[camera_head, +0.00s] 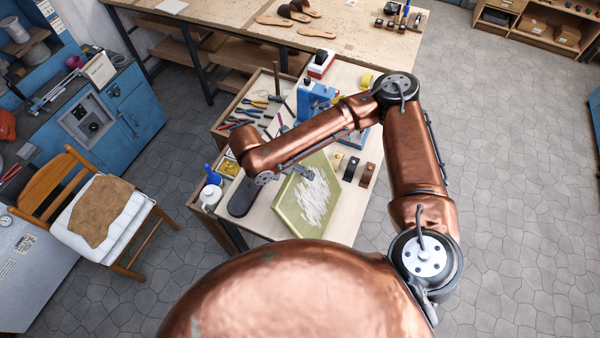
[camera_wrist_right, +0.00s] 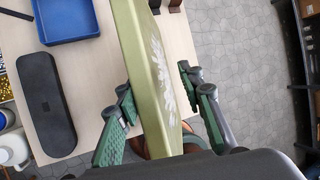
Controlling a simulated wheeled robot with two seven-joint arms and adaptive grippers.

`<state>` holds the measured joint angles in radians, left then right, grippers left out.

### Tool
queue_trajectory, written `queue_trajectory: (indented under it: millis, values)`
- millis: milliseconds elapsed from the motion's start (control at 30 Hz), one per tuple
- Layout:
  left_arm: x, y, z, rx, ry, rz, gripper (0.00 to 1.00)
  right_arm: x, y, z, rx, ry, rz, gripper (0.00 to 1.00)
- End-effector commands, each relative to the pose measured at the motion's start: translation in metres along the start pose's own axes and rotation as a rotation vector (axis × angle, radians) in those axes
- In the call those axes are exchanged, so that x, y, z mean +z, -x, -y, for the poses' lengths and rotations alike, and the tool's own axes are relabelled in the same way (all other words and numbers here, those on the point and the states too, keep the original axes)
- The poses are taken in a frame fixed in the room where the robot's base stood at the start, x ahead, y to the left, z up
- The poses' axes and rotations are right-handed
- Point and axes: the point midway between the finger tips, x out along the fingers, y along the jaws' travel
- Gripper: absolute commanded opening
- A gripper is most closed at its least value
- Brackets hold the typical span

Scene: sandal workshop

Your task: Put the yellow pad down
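The yellow pad (camera_head: 289,215) is a large olive-yellow slab with a white streaked pattern on its face. In the head view it is at the near part of the worktable and looks tilted. In the right wrist view the pad (camera_wrist_right: 141,60) is seen steeply, almost edge-on. My right gripper (camera_wrist_right: 157,88) has one finger on each side of it. The left finger is close to the pad; a gap shows between pad and right finger. In the head view this gripper (camera_head: 302,174) is at the pad's upper edge. My left gripper is out of view.
A dark oblong case (camera_head: 241,197) lies left of the pad; the wrist view shows it (camera_wrist_right: 45,100) beside a blue tray (camera_wrist_right: 68,20). White bottle (camera_head: 210,194) stands at the left edge. Leather loops (camera_head: 367,174) stand to the right. Tools lie farther back.

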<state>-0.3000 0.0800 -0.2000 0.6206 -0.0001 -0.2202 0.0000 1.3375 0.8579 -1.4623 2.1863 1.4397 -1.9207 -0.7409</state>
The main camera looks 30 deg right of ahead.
Motion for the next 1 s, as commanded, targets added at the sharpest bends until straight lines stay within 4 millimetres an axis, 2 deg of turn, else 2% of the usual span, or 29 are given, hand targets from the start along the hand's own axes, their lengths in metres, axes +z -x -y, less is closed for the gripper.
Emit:
queue_trajectory:
  millis: [167,400,600,800,1000]
  values:
    - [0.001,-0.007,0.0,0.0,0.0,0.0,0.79,0.0,0.023,-0.002,0.005,0.0,0.003,0.33]
    - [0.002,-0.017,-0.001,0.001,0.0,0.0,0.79,0.001,0.075,-0.002,0.007,-0.002,0.005,0.33]
    - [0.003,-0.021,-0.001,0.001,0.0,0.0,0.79,0.001,0.106,-0.001,0.004,-0.003,0.004,0.33]
    - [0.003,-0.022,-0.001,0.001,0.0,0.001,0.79,0.0,0.119,0.0,0.001,-0.001,0.001,0.33]
    - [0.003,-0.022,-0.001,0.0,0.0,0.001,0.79,0.0,0.12,0.0,0.001,-0.001,0.0,0.33]
